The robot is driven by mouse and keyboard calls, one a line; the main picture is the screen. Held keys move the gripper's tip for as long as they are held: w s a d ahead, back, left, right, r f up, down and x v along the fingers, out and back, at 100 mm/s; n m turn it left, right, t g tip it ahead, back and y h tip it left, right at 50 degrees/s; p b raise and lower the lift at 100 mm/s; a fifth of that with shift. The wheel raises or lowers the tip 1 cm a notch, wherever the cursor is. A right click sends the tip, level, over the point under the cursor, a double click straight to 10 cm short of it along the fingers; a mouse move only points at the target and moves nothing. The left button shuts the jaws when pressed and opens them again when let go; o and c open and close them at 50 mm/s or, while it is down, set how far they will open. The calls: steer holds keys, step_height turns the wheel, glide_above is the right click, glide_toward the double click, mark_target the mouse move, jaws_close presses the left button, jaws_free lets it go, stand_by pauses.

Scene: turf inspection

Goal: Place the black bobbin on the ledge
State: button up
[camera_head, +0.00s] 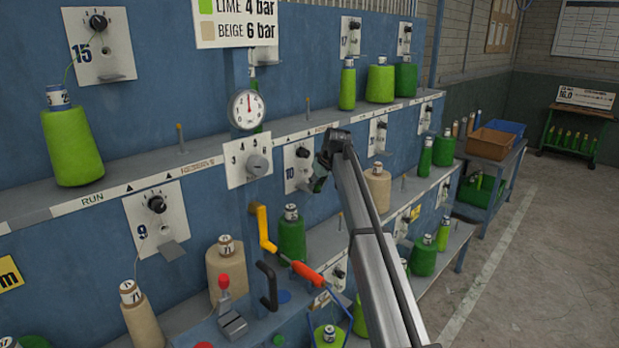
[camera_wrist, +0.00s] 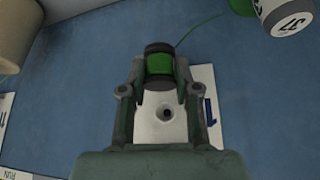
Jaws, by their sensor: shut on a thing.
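My gripper (camera_wrist: 161,85) is shut on a small bobbin (camera_wrist: 160,62) with black ends and a green middle. The fingers clasp its two sides in the wrist view. In the head view my gripper (camera_head: 322,172) is in front of the blue panel, beside the white plate numbered 10, and the arm hides part of it. The bobbin shows there only as a small dark green patch. A grey upper ledge (camera_head: 120,172) runs along the panel and carries a lime cone. A lower ledge (camera_head: 185,315) carries beige and green cones.
A pressure gauge (camera_head: 247,109) and a plate with a knob (camera_head: 249,162) are left of the gripper. A yellow crank (camera_head: 262,228) and a red-handled tool (camera_head: 305,272) stick out below. A dark green cone (camera_head: 291,236) stands under the gripper. Open floor (camera_head: 545,250) lies at right.

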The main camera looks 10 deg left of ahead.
mark_target(306, 186)
steer(key=w+a, duration=0.1)
steer(key=w, duration=0.1)
steer(key=w+a+p, duration=0.1)
steer(key=w+a, duration=0.1)
steer(key=shift+r, duration=0.15)
steer(key=shift+a+f+p, duration=0.1)
steer(key=shift+f+p, duration=0.1)
steer(key=shift+p, duration=0.35)
steer(key=shift+f, duration=0.25)
steer(key=shift+f, duration=0.15)
steer(key=o, duration=0.9)
steer(key=shift+o, duration=0.2)
